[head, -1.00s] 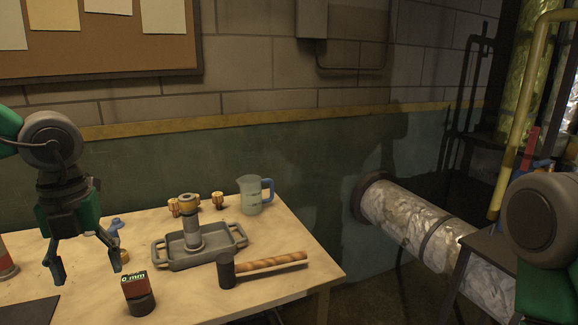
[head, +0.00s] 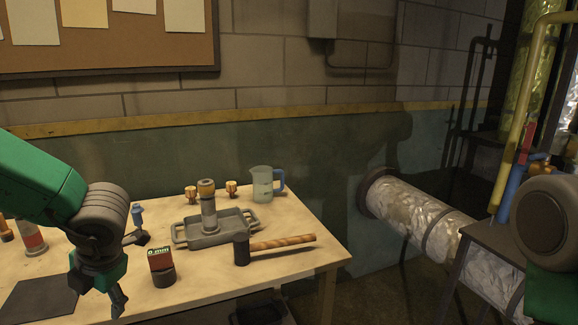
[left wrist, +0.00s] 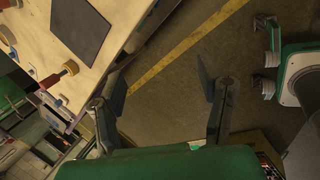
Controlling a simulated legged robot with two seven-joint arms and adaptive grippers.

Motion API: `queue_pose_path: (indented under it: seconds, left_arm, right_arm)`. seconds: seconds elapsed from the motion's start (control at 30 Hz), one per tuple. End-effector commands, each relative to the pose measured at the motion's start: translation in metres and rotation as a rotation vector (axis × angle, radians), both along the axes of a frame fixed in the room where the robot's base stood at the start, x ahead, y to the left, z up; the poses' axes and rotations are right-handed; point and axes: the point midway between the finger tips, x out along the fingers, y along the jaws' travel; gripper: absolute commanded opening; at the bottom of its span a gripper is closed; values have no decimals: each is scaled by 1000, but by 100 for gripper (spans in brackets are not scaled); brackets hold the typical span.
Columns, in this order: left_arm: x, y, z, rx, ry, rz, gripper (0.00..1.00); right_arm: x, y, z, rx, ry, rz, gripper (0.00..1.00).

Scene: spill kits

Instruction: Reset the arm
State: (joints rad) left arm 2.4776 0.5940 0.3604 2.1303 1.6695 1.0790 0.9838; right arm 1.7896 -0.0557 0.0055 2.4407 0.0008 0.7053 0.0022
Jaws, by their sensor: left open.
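My left gripper (head: 102,290) hangs at the near left edge of the table (head: 285,293), with its fingers pointing down. In the left wrist view its fingers (left wrist: 161,85) are spread wide with nothing between them, over bare floor beside the table. My right gripper is out of view; only part of my right arm shows at the right edge of the head view.
A wrapped pipe (head: 415,216) runs at right.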

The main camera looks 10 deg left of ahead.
Motion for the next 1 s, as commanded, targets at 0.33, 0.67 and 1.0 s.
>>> queue_pose_path:
  seconds: [0.33, 0.67, 1.0]
  left_arm:
    - [-25, -26, -154, 363, 338, -1241, 62]
    - [-168, -96, -283, 297, 604, -2624, 62]
    - [-223, -115, -297, 209, 595, -2993, 62]
  right_arm:
    - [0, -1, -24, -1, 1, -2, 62]
    - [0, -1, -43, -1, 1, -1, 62]
    - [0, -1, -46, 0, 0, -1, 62]
